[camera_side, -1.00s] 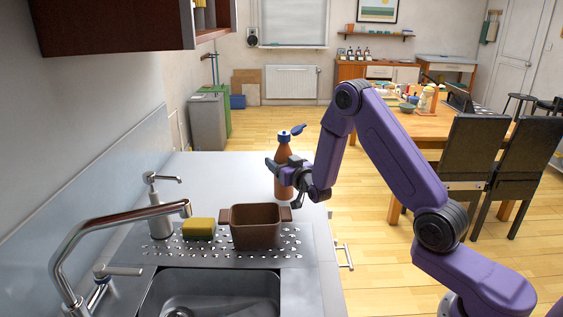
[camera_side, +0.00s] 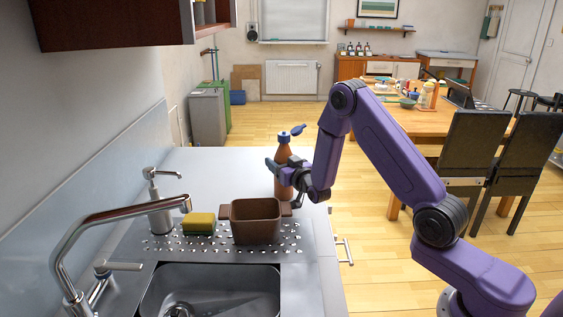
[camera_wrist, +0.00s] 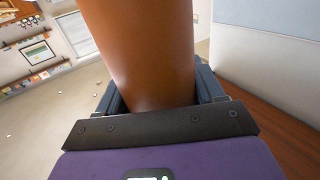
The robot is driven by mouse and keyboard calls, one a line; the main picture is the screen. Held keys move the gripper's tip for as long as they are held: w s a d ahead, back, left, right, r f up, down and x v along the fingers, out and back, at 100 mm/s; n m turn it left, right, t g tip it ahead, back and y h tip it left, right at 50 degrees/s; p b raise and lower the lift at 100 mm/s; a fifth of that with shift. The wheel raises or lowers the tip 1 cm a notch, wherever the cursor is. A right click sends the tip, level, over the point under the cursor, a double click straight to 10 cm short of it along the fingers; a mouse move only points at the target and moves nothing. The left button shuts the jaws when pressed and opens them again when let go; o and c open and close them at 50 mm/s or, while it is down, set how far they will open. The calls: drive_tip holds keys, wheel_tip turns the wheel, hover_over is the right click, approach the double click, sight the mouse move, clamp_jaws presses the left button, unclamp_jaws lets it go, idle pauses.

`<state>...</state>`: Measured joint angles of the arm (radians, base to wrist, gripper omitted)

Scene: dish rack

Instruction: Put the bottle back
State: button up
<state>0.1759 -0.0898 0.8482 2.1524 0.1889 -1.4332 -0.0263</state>
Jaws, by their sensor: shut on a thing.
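The bottle (camera_side: 283,155) is orange-brown with a blue cap and a blue flip lid sticking out to the right. It is upright above the far right part of the counter, behind the brown tub. I cannot tell whether its base touches the counter. My gripper (camera_side: 283,172) is shut around the bottle's body, reaching in from the right. In the wrist view the bottle (camera_wrist: 145,50) fills the middle, between my gripper's fingers (camera_wrist: 160,95). Its cap and base are out of that view.
A brown tub (camera_side: 256,222) with side handles stands on the perforated drainer (camera_side: 195,246). A yellow sponge (camera_side: 199,221) and a soap dispenser (camera_side: 159,210) are left of it. The sink (camera_side: 222,292) and tap (camera_side: 110,220) are in front. The counter (camera_side: 215,170) left of the bottle is clear.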

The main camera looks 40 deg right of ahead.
drive_tip(key=shift+f, duration=0.1)
drive_tip(key=o, duration=0.9)
drive_tip(key=shift+f, duration=0.1)
drive_tip(key=shift+s, duration=0.1)
drive_tip(key=shift+v, duration=3.65)
